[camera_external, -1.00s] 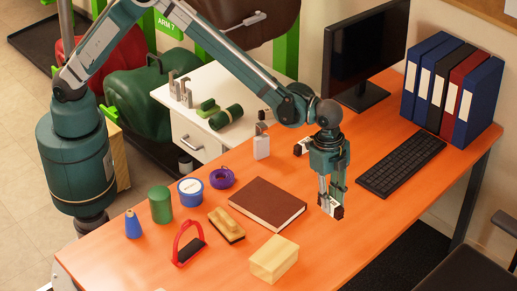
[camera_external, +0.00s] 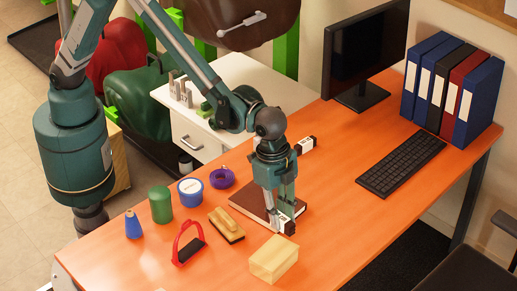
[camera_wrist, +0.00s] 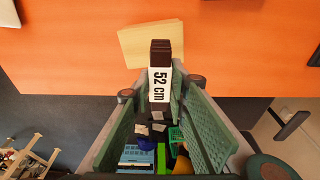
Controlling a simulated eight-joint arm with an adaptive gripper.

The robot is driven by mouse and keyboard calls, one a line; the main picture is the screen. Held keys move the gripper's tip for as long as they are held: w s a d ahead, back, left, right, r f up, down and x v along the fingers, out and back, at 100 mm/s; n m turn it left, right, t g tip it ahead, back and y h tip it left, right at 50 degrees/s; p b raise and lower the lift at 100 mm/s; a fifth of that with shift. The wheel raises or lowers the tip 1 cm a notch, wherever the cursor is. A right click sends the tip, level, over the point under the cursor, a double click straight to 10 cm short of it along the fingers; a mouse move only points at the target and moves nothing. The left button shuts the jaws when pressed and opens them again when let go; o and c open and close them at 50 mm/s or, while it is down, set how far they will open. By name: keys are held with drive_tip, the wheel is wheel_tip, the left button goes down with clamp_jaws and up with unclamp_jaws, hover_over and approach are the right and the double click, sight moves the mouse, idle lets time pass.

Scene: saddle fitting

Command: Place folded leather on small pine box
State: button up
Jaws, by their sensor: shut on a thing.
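My gripper (camera_external: 281,208) is shut on a folded leather (camera_external: 286,222), a dark strip with a white label. In the wrist view the leather (camera_wrist: 160,85) stands between my fingers, its label reading "52 cm". The small pine box (camera_external: 274,259), a pale wooden block, sits near the table's front edge. In the external view the leather is just behind and above the box, apart from it. In the wrist view the box (camera_wrist: 145,45) lies beyond the leather, partly hidden by it. A second dark labelled piece (camera_external: 305,145) lies farther back on the table.
A brown book (camera_external: 247,199) lies behind, partly hidden by my gripper. The orange table right of the box is clear.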

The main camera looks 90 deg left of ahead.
drive_tip(key=shift+s+d+r, duration=0.25)
drive_tip(key=shift+s+d, duration=0.2)
drive_tip(key=shift+s, duration=0.25)
hover_over(277, 258)
drive_tip(key=shift+s+a+f, duration=0.1)
drive_tip(key=shift+s+f, duration=0.05)
drive_tip(key=shift+f, duration=1.4)
drive_tip(key=shift+s+a+f, duration=0.1)
drive_tip(key=shift+f, duration=1.45)
drive_tip(key=shift+f, duration=0.15)
drive_tip(key=shift+f+b, duration=0.4)
drive_tip(key=shift+f, duration=1.35)
drive_tip(key=shift+f, duration=0.15)
drive_tip(key=o, duration=0.9)
drive_tip(key=shift+o, duration=0.2)
